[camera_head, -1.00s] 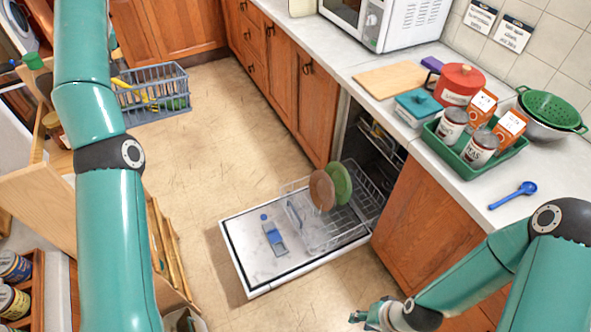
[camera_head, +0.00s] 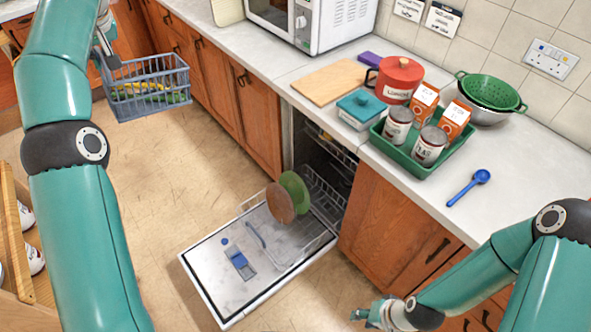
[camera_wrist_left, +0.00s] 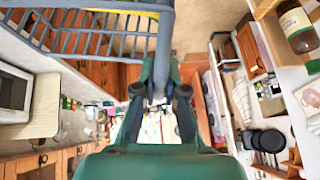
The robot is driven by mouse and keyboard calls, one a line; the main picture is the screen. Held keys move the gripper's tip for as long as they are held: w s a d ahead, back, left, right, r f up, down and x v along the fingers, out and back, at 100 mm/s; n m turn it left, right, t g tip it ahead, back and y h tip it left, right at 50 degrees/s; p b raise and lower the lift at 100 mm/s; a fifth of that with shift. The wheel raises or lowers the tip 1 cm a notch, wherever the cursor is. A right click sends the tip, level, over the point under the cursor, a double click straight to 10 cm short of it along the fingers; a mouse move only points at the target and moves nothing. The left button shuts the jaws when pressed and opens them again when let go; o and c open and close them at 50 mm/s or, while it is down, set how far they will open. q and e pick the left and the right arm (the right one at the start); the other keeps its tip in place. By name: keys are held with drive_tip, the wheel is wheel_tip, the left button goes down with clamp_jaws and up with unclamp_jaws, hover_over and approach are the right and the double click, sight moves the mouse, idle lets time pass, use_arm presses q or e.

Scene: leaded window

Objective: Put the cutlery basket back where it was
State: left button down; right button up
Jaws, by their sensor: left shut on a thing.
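A blue-grey slatted basket (camera_head: 150,88) hangs in the air at the upper left of the head view, with yellow and green things inside. My left gripper (camera_head: 107,58) is shut on its rim or handle at the left end. In the left wrist view the gripper (camera_wrist_left: 160,95) pinches a grey upright part of the basket (camera_wrist_left: 85,35); the exact contact is partly hidden. The dishwasher door (camera_head: 215,262) is open and flat, with a rack (camera_head: 320,205) above it. My right gripper (camera_head: 368,314) is low at the bottom, empty-looking and too small to read.
A brown plate (camera_head: 279,204) and a green plate (camera_head: 297,188) stand in the rack. The worktop holds a green tray (camera_head: 398,160) with tins and boxes, a red pot (camera_head: 400,80), a chopping board (camera_head: 335,80) and a microwave (camera_head: 325,22). Floor left of the door is clear.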

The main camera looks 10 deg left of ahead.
sight(165, 110)
use_arm(q)
drive_tip(key=shift+s+a, duration=0.45)
drive_tip(key=shift+s, duration=0.15)
drive_tip(key=shift+w+d+f, duration=0.1)
drive_tip(key=shift+w+f, duration=0.15)
drive_tip(key=w+d+f+b, duration=0.1)
drive_tip(key=d+f+b, duration=0.1)
drive_tip(key=f+b, duration=0.2)
drive_tip(key=w+d+f+b, duration=0.2)
drive_tip(key=d+f+b, duration=0.1)
drive_tip(key=f, duration=0.4)
drive_tip(key=w+d+f+b, duration=0.1)
drive_tip(key=d+f+b, duration=0.2)
drive_tip(key=f+b, duration=0.3)
drive_tip(key=shift+w+f, duration=0.2)
drive_tip(key=shift+w, duration=0.05)
drive_tip(key=d+f+b, duration=0.9)
drive_tip(key=f+b, duration=0.3)
drive_tip(key=f, duration=0.4)
drive_tip(key=w+d+f+b, duration=0.1)
drive_tip(key=d+f+b, duration=0.9)
drive_tip(key=f, duration=0.6)
drive_tip(key=w+d+f+b, duration=0.1)
drive_tip(key=d+f+b, duration=0.8)
drive_tip(key=f+b, duration=0.4)
wheel_tip(165, 110, down, 4)
drive_tip(key=shift+d+b, duration=0.3)
drive_tip(key=shift+d, duration=0.05)
drive_tip(key=shift+w+r, duration=0.1)
